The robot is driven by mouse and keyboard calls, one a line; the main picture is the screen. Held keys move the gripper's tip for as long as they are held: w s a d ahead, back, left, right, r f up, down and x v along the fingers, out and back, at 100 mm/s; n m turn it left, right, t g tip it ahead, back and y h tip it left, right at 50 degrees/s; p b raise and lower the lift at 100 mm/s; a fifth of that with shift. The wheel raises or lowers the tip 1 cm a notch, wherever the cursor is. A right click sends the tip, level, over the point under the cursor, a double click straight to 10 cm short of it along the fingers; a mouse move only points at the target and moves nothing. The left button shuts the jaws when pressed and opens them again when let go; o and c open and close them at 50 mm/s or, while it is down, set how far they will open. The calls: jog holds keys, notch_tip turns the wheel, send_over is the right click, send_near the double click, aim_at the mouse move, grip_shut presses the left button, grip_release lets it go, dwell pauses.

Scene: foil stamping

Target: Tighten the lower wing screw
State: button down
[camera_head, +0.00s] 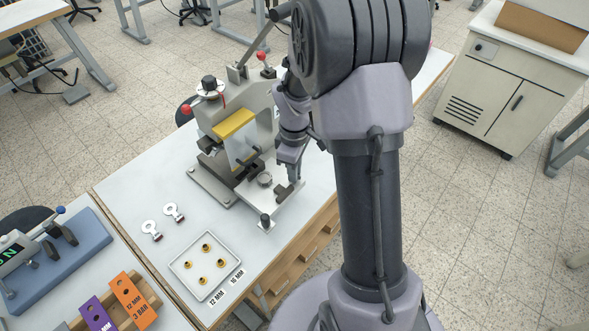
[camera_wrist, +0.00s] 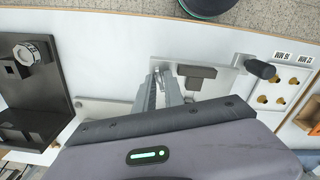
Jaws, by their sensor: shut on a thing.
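The grey stamping press (camera_head: 262,112) stands on the white table, with a yellow bar (camera_head: 233,124) across its front and a round piece (camera_head: 264,180) on its lower plate. My gripper (camera_head: 292,176) is low at the right side of that plate, pointing down. In the wrist view my gripper's fingers (camera_wrist: 163,88) are close together beside the plate. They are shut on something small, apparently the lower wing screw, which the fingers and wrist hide. I cannot tell how far it is turned.
A white tray (camera_head: 205,264) with several brass rings lies in front of the press. Two silver tagged pieces (camera_head: 152,230) lie left of it. A black-knobbed handle (camera_head: 266,221) sticks out at the plate's front corner. Orange and purple blocks (camera_head: 133,299) are at lower left.

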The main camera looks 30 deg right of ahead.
jog(key=m, duration=1.1)
jog(key=shift+m, duration=0.3)
jog(key=m+b, duration=0.1)
jog(key=m, duration=0.4)
jog(key=shift+b, duration=0.3)
jog(key=shift+m+b, duration=0.5)
jog(key=shift+m, duration=2)
jog(key=c, duration=1.7)
grip_release()
